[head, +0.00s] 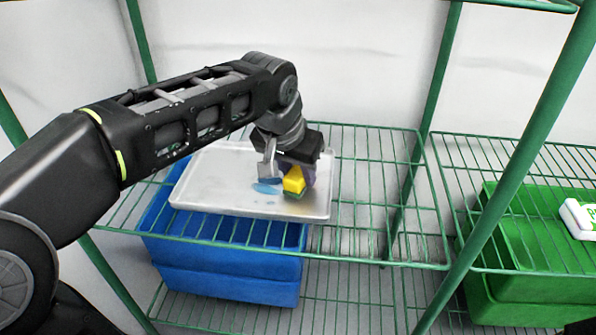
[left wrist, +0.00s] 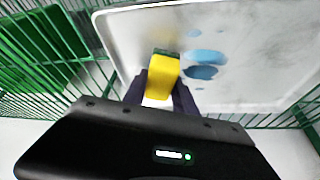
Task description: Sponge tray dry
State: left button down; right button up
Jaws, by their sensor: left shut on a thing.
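A white tray (head: 222,178) lies flat on the green wire shelf, and it fills much of the left wrist view (left wrist: 250,27). Blue wet patches (left wrist: 204,64) mark its surface; part of one shows beside the sponge in the head view (head: 266,187). My left gripper (head: 288,172) is shut on a yellow sponge with a green underside (head: 293,182). In the left wrist view the sponge (left wrist: 163,78) is between the two dark fingers, at or just above the tray; whether it touches is hard to tell. My right gripper is not in view.
The green wire shelf (head: 385,225) has free room right of the tray. A blue bin (head: 225,275) stands below it. A green bin (head: 530,245) is at the right, with a white package with green print (head: 578,217) above it. Green posts (head: 515,160) frame the shelves.

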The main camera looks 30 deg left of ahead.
aim_at(257, 183)
pick_arm(q)
jog(key=shift+a, duration=0.1)
jog(key=shift+s+a+f, duration=0.1)
jog(key=shift+s+a, duration=0.15)
jog(key=shift+a, duration=0.35)
jog(key=shift+s+a, duration=0.2)
jog(key=shift+a, duration=0.45)
jog(key=shift+s+a+f, duration=0.1)
jog(key=shift+s+a, duration=0.15)
jog(key=shift+a, duration=0.35)
jog(key=shift+a, duration=0.1)
jog(key=shift+s+a+p, duration=0.1)
jog(key=shift+s+a, duration=0.15)
jog(key=shift+a, duration=0.4)
jog(key=shift+s+a+p, duration=0.15)
jog(key=shift+s+a, duration=0.1)
jog(key=shift+a, duration=0.35)
jog(key=shift+s+a+p, duration=0.1)
jog(key=shift+s+a, duration=0.15)
jog(key=shift+a, duration=0.4)
jog(key=shift+w+r, duration=0.1)
jog(key=shift+r, duration=0.05)
jog(key=shift+w+a+r+p, duration=0.1)
jog(key=shift+w+p, duration=0.15)
jog(key=shift+p, duration=0.05)
jog(key=shift+w+a, duration=0.15)
jog(key=shift+w, duration=0.25)
